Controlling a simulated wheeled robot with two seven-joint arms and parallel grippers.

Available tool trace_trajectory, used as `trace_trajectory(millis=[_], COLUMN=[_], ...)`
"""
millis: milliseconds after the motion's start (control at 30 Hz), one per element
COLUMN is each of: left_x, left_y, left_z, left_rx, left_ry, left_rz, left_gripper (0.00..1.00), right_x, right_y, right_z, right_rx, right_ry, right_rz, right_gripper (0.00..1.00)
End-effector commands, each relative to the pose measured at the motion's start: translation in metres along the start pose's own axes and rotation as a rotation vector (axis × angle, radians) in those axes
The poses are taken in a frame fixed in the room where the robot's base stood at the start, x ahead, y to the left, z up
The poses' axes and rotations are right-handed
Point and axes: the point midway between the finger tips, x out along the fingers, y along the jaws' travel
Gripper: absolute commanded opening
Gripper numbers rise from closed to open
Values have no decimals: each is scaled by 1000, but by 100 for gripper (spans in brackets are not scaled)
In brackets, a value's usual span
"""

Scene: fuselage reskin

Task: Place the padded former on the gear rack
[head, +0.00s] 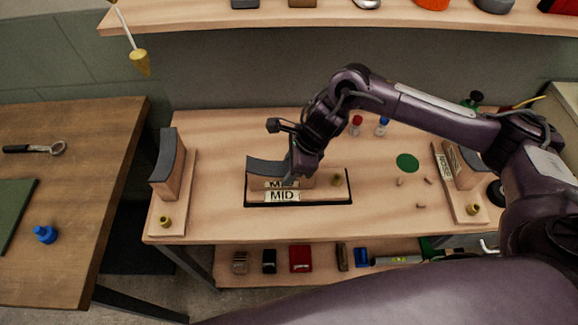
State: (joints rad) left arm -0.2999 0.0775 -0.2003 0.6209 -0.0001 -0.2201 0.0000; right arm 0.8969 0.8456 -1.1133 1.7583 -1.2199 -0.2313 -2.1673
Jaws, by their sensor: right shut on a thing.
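A padded former with a dark curved pad on top (264,166) is at the middle of the workbench. It is over the wooden base labelled MID (325,191), and a second label on it is partly covered. My right gripper (293,177) is shut on the former, at its right part. The fingertips are small and partly hidden. I cannot tell whether the former touches the base. No rack is labelled as the gear rack; a lower shelf (328,276) and an upper wall shelf (190,16) both hold gear. My left gripper is not in view.
Similar padded formers stand at the left (170,164) and right (462,169) of the workbench (221,139). A brass knob (337,178) sits on the middle base. Small red and blue bottles stand behind. A brown table (85,142) is at left, across a gap.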

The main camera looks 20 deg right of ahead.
Motion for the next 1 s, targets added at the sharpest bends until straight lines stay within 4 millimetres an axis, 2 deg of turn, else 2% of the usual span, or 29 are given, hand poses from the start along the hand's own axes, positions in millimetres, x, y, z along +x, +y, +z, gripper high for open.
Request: trace_trajectory(millis=[200,233,367,767,867,1000], left_x=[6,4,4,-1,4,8], left_y=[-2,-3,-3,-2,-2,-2], left_z=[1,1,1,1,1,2], left_rx=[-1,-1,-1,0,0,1], left_ry=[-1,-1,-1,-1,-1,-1], left_rz=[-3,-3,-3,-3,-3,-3], left_gripper=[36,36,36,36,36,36], right_x=[3,2,2,-4,-18,-48], right_y=[-1,0,0,0,-1,-2], right_z=[0,-1,-1,1,1,0], right_rx=[-1,0,0,0,-3,-3], right_ry=[-3,0,0,-1,-3,-2], right_rz=[-2,0,0,-1,-4,-6], right_gripper=[0,42,59,60,60,60])
